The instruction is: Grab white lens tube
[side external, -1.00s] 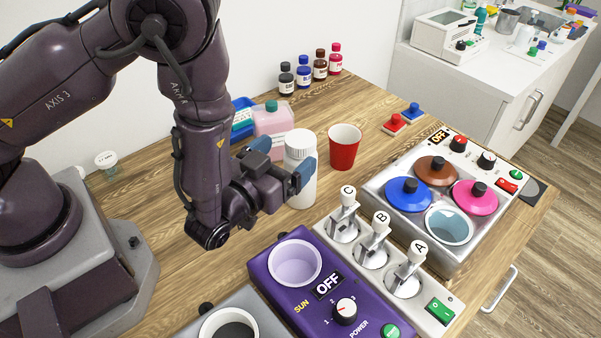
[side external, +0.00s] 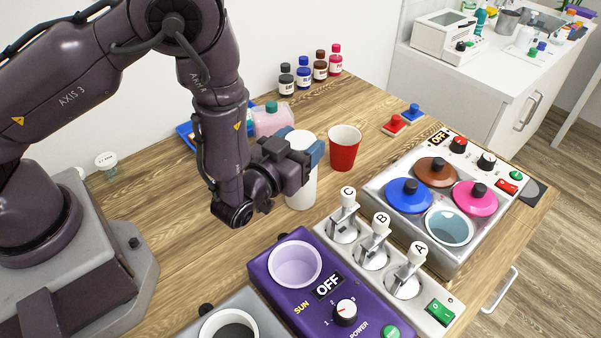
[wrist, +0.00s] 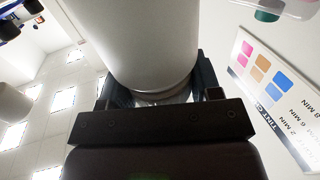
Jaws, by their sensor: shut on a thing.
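The white lens tube (side external: 301,190) stands upright on the wooden table, left of the red cup. My gripper (side external: 304,152) is shut on its upper part, with blue fingers at its sides. The gripper body hides part of the tube in the side view. In the wrist view the tube's smooth white wall (wrist: 155,40) fills the upper middle, between the dark fingers. I see no clear gap between the tube's base and the table.
The red cup (side external: 344,148) is close on the right. A pink bottle (side external: 272,120) and a blue tray (side external: 187,132) are behind. A purple device (side external: 300,300), a lever panel (side external: 345,232) and a metal bath box (side external: 385,228) are in front.

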